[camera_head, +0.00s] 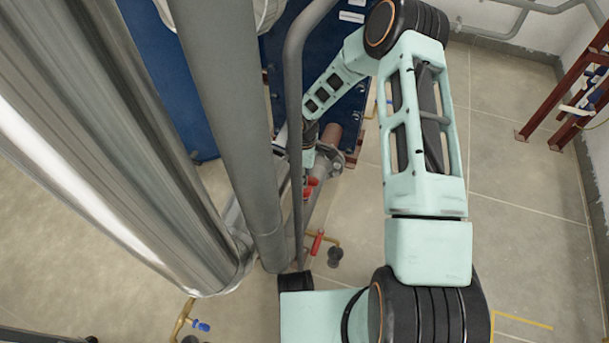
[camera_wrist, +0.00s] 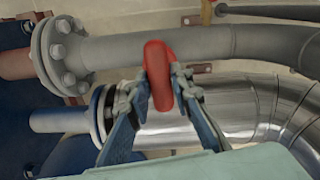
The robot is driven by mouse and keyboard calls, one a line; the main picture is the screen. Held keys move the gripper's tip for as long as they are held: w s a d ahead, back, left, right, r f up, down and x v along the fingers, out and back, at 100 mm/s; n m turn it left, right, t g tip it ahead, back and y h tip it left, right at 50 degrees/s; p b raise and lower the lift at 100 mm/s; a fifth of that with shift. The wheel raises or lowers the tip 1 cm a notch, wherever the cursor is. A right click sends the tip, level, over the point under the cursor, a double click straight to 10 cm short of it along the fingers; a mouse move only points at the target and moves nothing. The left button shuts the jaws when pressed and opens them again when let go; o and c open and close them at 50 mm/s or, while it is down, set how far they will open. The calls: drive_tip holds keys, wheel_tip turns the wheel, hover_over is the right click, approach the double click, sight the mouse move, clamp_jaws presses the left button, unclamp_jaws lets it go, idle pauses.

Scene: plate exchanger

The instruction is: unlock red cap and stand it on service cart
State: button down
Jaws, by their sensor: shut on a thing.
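The red cap (camera_wrist: 158,72), a rounded elongated red piece, is between the fingers of my gripper (camera_wrist: 160,92) in the wrist view. The fingers are shut on it from both sides. It appears in front of a grey pipe, and I cannot tell whether it still touches a fitting there. In the head view a red part (camera_head: 310,186) shows just below the end of my arm, beside the thin vertical pipe; the fingers are mostly hidden there. I cannot make out a service cart in either view.
A flanged grey pipe (camera_wrist: 150,50) and a shiny clad pipe (camera_wrist: 240,105) run close behind the gripper. Large vertical pipes (camera_head: 215,110) fill the left of the head view. A red-handled valve (camera_head: 318,243) is lower down. Open floor (camera_head: 520,200) lies at the right.

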drive_tip(key=shift+s+d+f, duration=0.1)
drive_tip(key=shift+s, duration=0.05)
drive_tip(key=shift+r+p, duration=1.45)
drive_tip(key=shift+r, duration=0.55)
